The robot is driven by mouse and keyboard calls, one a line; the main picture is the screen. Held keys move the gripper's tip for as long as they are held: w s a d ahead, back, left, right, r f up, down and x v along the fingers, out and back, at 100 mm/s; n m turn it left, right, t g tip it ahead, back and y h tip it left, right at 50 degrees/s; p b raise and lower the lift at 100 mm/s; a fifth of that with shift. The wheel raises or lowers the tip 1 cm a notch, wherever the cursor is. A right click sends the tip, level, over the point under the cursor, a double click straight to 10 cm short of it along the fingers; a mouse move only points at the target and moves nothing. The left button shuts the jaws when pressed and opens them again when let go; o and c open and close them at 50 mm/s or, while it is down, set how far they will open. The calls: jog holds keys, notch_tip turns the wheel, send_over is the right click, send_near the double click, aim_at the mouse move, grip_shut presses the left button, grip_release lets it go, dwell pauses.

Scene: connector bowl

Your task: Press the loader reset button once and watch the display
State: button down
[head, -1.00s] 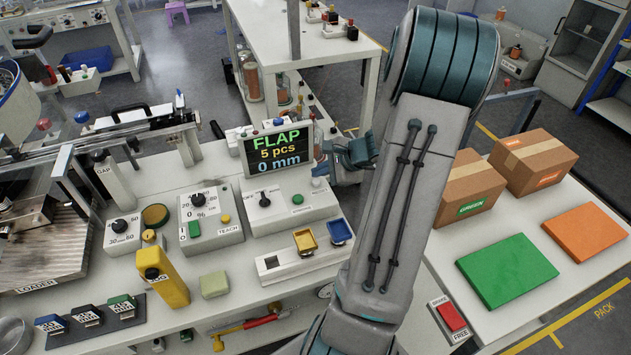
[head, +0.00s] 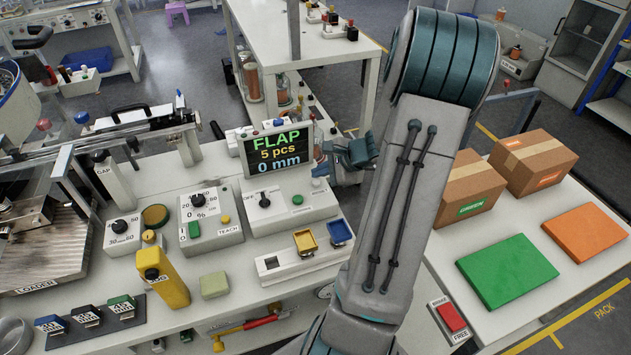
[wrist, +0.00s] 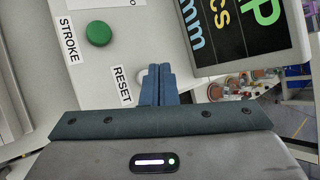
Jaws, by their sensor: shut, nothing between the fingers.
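The display (head: 278,150) stands upright on the bench and reads FLAP, 5 pcs, 0 mm. Its tilted edge also shows in the wrist view (wrist: 262,30). My gripper (wrist: 157,72) is shut and empty, its fingertips right beside the RESET label (wrist: 122,86). A pale rounded piece beside the label, probably the reset button (wrist: 140,78), is mostly hidden by the fingers. I cannot tell whether they touch it. A green button (wrist: 98,33) labelled STROKE sits further up-left on the same panel. In the head view my gripper (head: 324,168) is just right of the display.
The control box (head: 264,220) with a black knob stands below the display. Another box (head: 210,222) with a TEACH label is to its left. Yellow and blue small trays (head: 305,242) sit in front. Cartons and green and orange slabs lie on the right table.

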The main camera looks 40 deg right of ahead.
aim_at(320, 186)
jog(key=shift+f, duration=0.1)
dwell(0.5)
jog(key=shift+f+b, duration=0.35)
jog(key=shift+b, duration=0.3)
jog(key=shift+f+b, duration=0.55)
jog(key=shift+b, duration=0.05)
dwell(0.4)
jog(key=shift+r, duration=0.1)
jog(key=shift+r+p, duration=0.65)
jog(key=shift+r, duration=0.25)
jog(key=shift+r, duration=0.1)
notch_tip(320, 186, up, 5)
jog(key=p, duration=0.3)
dwell(0.9)
